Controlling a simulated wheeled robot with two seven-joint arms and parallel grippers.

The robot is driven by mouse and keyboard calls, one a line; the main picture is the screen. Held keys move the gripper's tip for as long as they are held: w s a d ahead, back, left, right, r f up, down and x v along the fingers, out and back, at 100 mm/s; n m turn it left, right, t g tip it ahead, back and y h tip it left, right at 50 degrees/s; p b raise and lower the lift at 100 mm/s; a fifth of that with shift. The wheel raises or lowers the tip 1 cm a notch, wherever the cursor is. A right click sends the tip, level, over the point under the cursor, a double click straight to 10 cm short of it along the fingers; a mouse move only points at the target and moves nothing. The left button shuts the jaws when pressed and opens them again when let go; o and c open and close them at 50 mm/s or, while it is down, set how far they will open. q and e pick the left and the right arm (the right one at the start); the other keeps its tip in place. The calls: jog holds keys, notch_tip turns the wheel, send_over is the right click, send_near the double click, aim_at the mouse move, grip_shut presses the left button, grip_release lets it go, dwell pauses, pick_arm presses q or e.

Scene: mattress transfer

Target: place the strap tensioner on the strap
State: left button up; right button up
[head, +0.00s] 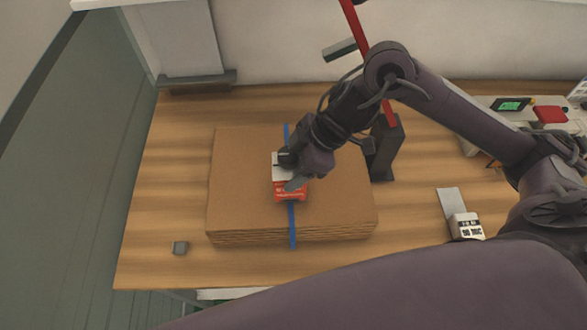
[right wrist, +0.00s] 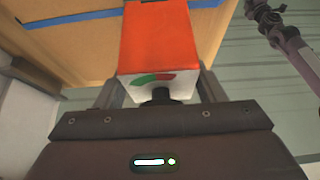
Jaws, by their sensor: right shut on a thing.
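The strap tensioner (head: 291,191), a red and white box-shaped tool, is over the middle of the cardboard stack (head: 240,180). The blue strap (head: 292,236) runs down the middle of the stack and passes out of sight under the tensioner. My right gripper (head: 288,165) is shut on the tensioner. In the right wrist view the tensioner (right wrist: 158,40) shows its red body and a white end with a green and red mark, between the fingers. The blue strap (right wrist: 75,16) also shows there, left of the tensioner. I cannot tell whether the tensioner touches the strap. My left gripper is not in view.
The stack lies on a wooden table (head: 160,200). A dark stand (head: 385,150) with a red post is right of the stack. A white label device (head: 466,226) sits at the right. The table's left side is clear.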

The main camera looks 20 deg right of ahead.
jog(key=shift+f, duration=1.05)
jog(key=shift+f, duration=0.2)
jog(key=o, duration=1.6)
jog(key=shift+c, duration=0.2)
